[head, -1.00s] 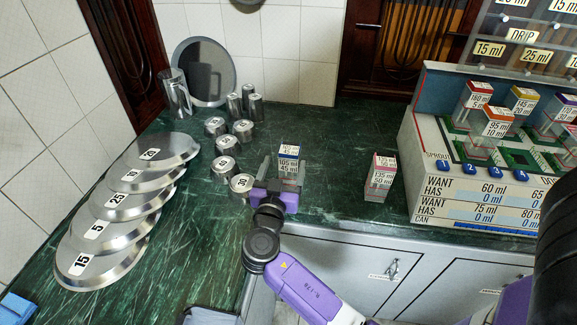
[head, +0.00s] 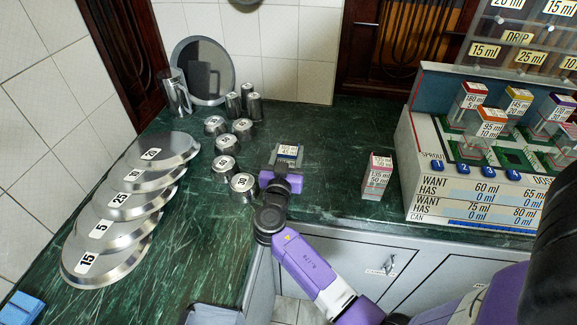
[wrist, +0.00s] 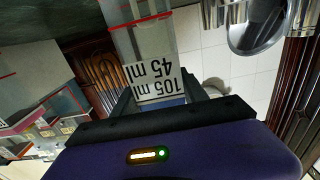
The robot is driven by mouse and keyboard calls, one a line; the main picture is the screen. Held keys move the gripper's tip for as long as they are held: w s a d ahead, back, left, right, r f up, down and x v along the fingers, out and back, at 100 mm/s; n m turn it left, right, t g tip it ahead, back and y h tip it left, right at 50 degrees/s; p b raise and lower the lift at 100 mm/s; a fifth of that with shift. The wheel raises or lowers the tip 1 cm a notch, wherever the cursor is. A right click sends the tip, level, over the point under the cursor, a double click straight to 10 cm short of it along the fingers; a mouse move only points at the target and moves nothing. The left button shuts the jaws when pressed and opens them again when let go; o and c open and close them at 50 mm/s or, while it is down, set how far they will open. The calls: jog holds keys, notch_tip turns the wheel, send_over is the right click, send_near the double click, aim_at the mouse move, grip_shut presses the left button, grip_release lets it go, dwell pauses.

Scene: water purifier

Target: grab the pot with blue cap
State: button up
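In the wrist view the dark fingers of my gripper (wrist: 160,84) lie close on both sides of the pot. I cannot tell whether they press on it.
A red-capped pot (head: 377,175) stands to the right. Several metal cylinders (head: 225,144) are close on the left, with overlapping numbered discs (head: 128,207) beyond them. The purifier panel (head: 475,195) stands at the right. The counter behind the pot is clear.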

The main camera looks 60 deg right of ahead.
grip_shut()
